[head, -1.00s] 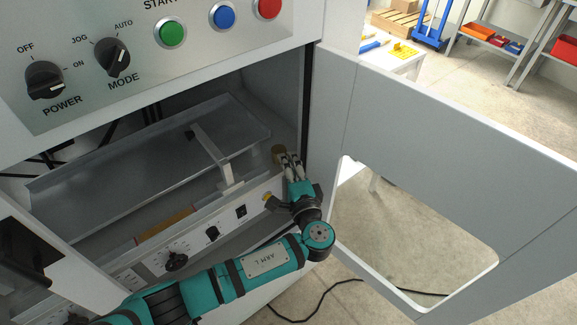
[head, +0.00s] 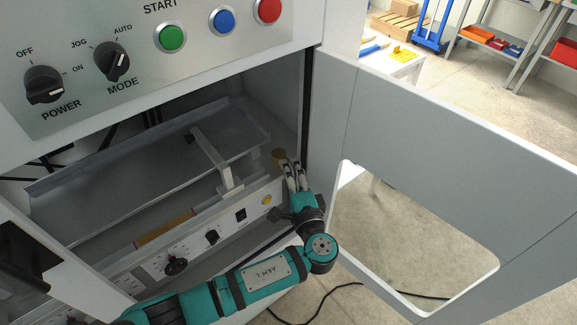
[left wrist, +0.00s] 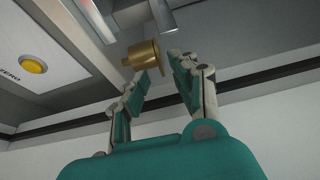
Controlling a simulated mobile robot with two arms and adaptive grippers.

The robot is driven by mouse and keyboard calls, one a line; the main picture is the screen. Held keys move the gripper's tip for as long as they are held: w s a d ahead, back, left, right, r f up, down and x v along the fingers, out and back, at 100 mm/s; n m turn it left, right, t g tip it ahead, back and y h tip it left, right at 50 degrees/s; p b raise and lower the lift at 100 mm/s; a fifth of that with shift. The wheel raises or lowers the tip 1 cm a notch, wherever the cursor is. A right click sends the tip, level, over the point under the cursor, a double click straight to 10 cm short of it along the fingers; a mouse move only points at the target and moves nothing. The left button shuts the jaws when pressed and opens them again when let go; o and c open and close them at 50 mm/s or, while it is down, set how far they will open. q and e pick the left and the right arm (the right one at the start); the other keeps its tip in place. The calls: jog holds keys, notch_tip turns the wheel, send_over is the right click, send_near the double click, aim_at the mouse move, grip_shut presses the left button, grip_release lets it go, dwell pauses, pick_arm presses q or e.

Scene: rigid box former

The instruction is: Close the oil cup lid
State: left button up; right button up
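The brass oil cup (head: 279,156) sits at the right end inside the open machine compartment. In the left wrist view it is a golden cylinder (left wrist: 144,54) with a smaller round part on its left; I cannot tell the lid apart or its position. My left gripper (head: 292,168) is just right of and below the cup in the head view. In the left wrist view my left gripper (left wrist: 159,68) has its fingers apart with nothing held, and the cup is just beyond the left fingertip. I cannot tell whether they touch. My right gripper is not in view.
A metal tray with an upright bracket (head: 212,152) lies left of the cup. A panel with knobs and a yellow button (head: 267,199) runs below. The open door (head: 430,125) stands to the right of my left arm, and the control panel (head: 120,60) overhangs the compartment.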

pick_arm(q)
jog(key=v, duration=1)
jog(key=shift+s, duration=0.1)
